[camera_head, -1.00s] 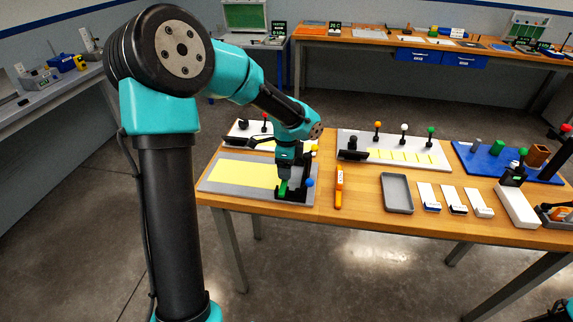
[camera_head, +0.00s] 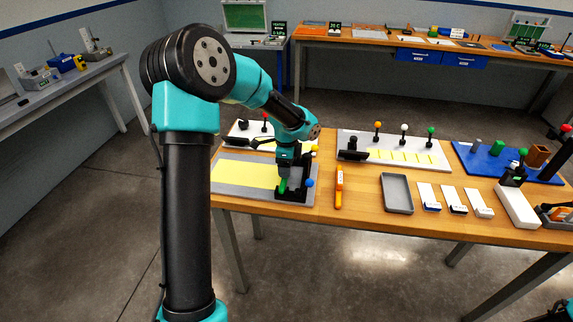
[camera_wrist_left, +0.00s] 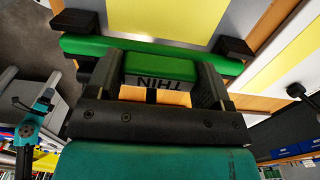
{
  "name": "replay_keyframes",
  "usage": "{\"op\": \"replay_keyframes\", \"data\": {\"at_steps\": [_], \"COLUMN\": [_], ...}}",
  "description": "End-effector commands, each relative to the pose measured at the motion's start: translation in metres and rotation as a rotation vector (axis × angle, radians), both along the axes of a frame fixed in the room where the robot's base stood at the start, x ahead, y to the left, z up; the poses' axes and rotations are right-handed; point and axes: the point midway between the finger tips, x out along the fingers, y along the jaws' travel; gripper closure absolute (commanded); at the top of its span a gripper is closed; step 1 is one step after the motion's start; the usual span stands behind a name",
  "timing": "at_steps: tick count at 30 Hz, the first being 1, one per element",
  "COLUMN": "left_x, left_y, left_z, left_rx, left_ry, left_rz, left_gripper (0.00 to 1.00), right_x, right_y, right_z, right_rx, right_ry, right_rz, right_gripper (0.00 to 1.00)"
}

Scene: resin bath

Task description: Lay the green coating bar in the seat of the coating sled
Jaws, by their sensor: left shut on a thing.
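The green coating bar (camera_wrist_left: 150,52) runs across the left wrist view, with a raised grip block marked THIN (camera_wrist_left: 160,68) on it. My left gripper (camera_wrist_left: 156,88) is shut on this block. In the head view my left gripper (camera_head: 284,178) points down at the black coating sled (camera_head: 294,195), and a little of the green bar (camera_head: 282,186) shows at its tips. In the wrist view, black sled blocks (camera_wrist_left: 76,23) stand close along the bar's far edge near both ends. I cannot tell whether the bar touches the seat. My right gripper is not in view.
The sled is at the right end of a grey plate with a yellow sheet (camera_head: 240,173). An orange tool (camera_head: 339,187) and a grey tray (camera_head: 397,193) lie to the right. A white board with colored knobs (camera_head: 430,150) stands behind.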

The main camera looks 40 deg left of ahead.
Motion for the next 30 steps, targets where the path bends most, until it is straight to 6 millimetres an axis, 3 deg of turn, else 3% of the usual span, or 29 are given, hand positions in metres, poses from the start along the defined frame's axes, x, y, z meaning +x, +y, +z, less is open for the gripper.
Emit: {"op": "replay_keyframes", "data": {"at_steps": [12, 13, 18, 21, 30], "left_x": [-0.0001, -0.0001, -0.0001, -0.0001, 0.0001], "left_y": [0.0000, 0.0000, 0.0000, 0.0000, 0.0000], "left_z": [-0.0040, -0.0036, -0.0034, -0.0034, -0.0004], "left_rx": [0.000, 0.000, 0.000, 0.000, 0.000], "left_ry": [0.000, 0.000, 0.000, 0.000, -0.002], "left_rz": [0.000, 0.000, 0.000, 0.000, 0.000], "left_gripper": [0.53, 0.23, 0.07, 0.00, 0.00], "right_x": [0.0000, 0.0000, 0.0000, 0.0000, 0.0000], "right_y": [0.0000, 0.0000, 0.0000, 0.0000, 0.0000], "right_z": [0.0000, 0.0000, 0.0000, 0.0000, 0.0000], "right_rx": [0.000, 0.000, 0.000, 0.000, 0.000], "right_ry": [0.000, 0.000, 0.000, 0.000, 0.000], "right_rz": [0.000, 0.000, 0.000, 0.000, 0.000], "right_gripper": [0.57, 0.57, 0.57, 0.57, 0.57]}}
